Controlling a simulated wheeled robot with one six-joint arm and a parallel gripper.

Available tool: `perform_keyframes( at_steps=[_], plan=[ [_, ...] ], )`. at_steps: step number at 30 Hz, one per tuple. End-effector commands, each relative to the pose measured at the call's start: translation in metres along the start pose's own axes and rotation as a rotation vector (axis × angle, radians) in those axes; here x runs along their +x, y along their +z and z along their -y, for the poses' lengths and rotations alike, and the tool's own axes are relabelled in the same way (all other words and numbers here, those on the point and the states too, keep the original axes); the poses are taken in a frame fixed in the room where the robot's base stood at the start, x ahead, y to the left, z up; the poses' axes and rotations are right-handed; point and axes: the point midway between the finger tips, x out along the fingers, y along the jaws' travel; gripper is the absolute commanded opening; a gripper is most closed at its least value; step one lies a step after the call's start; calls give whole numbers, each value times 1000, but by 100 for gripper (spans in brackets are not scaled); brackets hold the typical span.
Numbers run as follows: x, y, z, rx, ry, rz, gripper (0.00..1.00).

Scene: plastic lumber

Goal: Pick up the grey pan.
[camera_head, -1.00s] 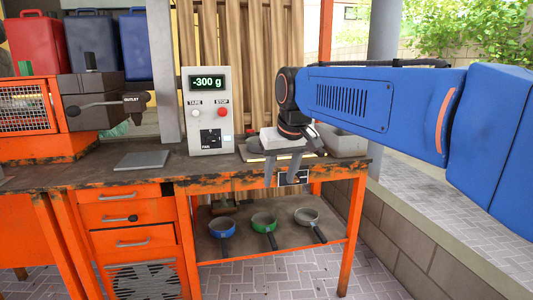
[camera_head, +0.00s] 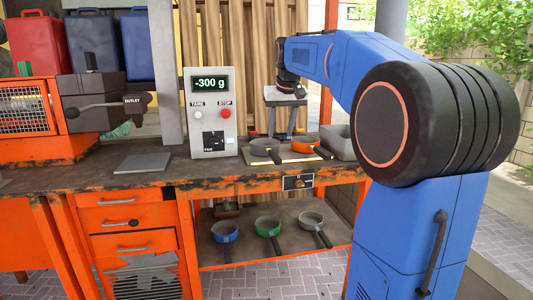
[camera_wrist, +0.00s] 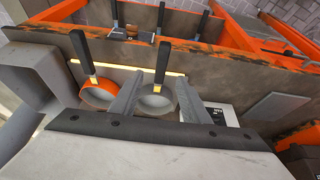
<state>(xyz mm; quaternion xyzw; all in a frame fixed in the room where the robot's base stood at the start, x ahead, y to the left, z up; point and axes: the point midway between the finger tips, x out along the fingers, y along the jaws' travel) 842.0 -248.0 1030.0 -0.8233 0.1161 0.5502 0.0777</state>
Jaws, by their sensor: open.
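A grey pan (camera_head: 263,146) with a dark handle lies on the bench top, on a light-edged plate right of the scale box. In the wrist view the grey pan (camera_wrist: 156,104) shows between my finger lines, its black handle pointing away. My gripper (camera_head: 281,134) is open and empty, pointing down above the back of the bench, behind the grey pan and an orange pan (camera_head: 309,149). In the wrist view my gripper (camera_wrist: 159,80) partly covers the grey pan's rim. Another light grey pan (camera_head: 311,217) sits on the lower shelf.
The scale box (camera_head: 211,140) reads -300 g. A grey bin (camera_head: 339,143) stands right of the orange pan. A blue pan (camera_head: 225,231) and a green pan (camera_head: 267,225) sit on the lower shelf. A flat grey plate (camera_head: 142,162) lies on the bench at left.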

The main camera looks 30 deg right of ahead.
Motion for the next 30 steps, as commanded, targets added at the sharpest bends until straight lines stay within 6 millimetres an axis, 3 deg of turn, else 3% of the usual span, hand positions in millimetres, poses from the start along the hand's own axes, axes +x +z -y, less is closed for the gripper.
perform_keyframes(
  at_steps=[12, 23, 30],
  plan=[
    [70, 1, 0, 0, 0, 2, 42],
    [90, 0, 2, -1, 0, 1, 42],
    [122, 0, 5, -1, 0, 3, 42]
  ],
)
